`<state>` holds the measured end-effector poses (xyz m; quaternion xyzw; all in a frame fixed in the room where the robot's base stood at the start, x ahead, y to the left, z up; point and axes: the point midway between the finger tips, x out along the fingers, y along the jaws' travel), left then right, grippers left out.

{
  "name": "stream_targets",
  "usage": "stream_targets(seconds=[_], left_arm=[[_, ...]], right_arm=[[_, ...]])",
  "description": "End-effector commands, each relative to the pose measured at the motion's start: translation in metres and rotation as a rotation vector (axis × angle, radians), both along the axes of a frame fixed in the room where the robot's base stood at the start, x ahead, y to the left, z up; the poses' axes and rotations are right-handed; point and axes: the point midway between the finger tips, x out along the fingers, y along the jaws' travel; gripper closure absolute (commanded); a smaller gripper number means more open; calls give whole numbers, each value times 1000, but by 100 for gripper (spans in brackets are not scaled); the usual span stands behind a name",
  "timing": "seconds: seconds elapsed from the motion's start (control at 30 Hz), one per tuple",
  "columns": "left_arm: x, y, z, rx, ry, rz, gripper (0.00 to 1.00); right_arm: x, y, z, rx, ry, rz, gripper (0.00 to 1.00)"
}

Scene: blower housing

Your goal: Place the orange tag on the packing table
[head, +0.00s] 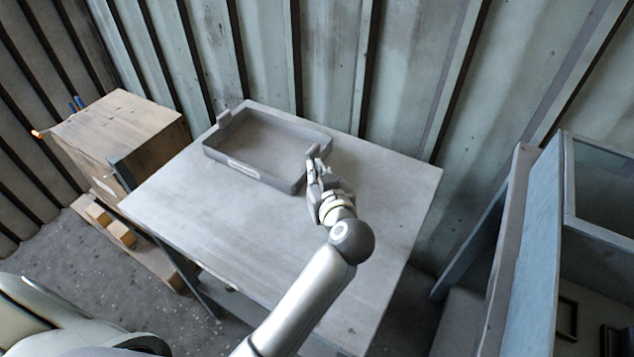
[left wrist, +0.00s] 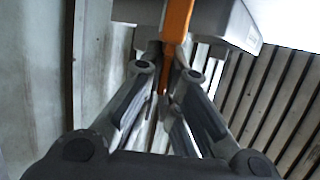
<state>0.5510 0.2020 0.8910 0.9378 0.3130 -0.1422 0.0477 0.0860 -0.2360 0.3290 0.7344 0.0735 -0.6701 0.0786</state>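The packing table (head: 375,190) is a grey metal-topped table in the middle of the head view. My left gripper (head: 315,165) is over it, at the right end of a grey tray. In the left wrist view, the orange tag (left wrist: 177,22) is a narrow orange strip between the fingers of my left gripper (left wrist: 167,70), which look shut on it. The tag is hidden in the head view. My right gripper is not in view.
The shallow grey tray (head: 237,167) stands at the back of the table; its wall shows in the left wrist view (left wrist: 238,30). Bare tabletop lies in front and to the right. A wooden crate (head: 115,130) stands left, a blue-grey frame (head: 535,240) right, and a corrugated wall behind.

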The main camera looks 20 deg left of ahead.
Motion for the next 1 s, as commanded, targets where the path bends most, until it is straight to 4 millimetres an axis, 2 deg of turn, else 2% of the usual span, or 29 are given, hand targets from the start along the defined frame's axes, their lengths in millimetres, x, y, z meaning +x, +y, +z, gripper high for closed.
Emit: stream_targets(seconds=[0.47,0.5,0.63,1.0], left_arm=[[0,0,-3,1,1,-2,100],[0,0,-3,0,0,-1,90],[0,0,-3,0,0,-1,74],[0,0,-1,-1,-2,0,73]], right_arm=[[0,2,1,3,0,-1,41],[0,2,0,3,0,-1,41],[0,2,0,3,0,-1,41],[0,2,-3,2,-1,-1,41]])
